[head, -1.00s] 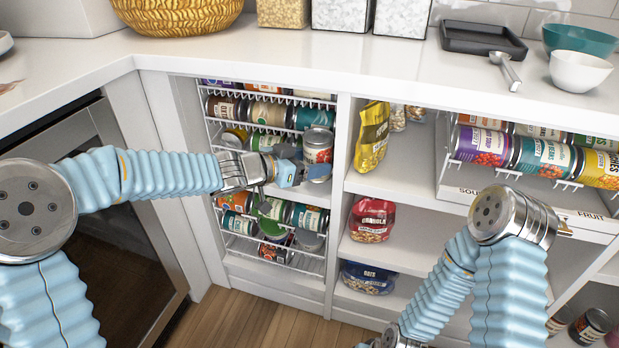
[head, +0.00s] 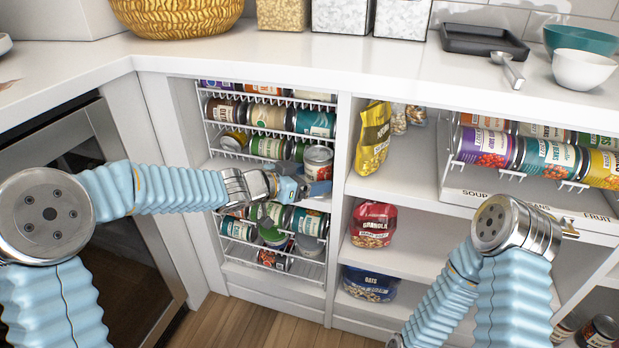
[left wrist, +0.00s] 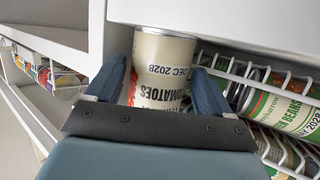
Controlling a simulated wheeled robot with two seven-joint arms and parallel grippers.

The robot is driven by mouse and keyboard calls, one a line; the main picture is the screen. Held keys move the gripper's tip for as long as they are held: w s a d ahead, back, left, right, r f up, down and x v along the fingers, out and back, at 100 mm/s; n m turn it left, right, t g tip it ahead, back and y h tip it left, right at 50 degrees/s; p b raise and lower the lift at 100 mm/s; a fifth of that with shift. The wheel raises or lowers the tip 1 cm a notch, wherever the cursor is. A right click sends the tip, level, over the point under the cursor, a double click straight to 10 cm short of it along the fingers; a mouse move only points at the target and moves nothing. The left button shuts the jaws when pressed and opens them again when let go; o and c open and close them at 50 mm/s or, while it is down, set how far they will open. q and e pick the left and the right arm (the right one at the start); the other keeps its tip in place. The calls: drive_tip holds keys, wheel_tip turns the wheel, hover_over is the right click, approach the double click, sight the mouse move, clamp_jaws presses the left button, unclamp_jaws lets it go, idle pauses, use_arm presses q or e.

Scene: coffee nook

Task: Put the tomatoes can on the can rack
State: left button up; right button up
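The tomatoes can (head: 319,163), with a cream and red label and a metal lid, is held in front of the right side of the white wire can rack (head: 213,137). In the left wrist view the can (left wrist: 160,75) sits between the two blue fingers, and its label reads TOMATOES. My left gripper (head: 306,184) is shut on the can, reaching in from the left. The rack has several rows of cans lying on their sides. My right arm is at the lower right; its gripper is out of view.
A divider (head: 342,150) stands close to the right of the held can. Beyond it are a yellow bag (head: 373,138), a red granola bag (head: 373,224) and a blue oats bag (head: 369,283). The white counter (head: 330,65) overhangs the rack.

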use_arm(q)
drive_tip(key=shift+r, duration=0.25)
drive_tip(key=p+v, duration=0.3)
drive_tip(key=v, duration=0.9)
drive_tip(key=s+f+n+g+y, duration=0.1)
drive_tip(key=s+f+n+y, duration=0.2)
drive_tip(key=f, duration=1)
drive_tip(key=s+f+n+g+y, duration=0.1)
drive_tip(key=s+f+n, duration=0.3)
drive_tip(key=f, duration=0.8)
drive_tip(key=s+a+f+n+g+y, duration=0.2)
drive_tip(key=s+f+n+g, duration=0.3)
drive_tip(key=s+f, duration=0.9)
drive_tip(key=s+g+y, duration=0.1)
drive_tip(key=s, duration=0.2)
drive_tip(key=shift+a+f, duration=0.3)
drive_tip(key=shift+f, duration=0.1)
drive_tip(key=shift+w, duration=0.1)
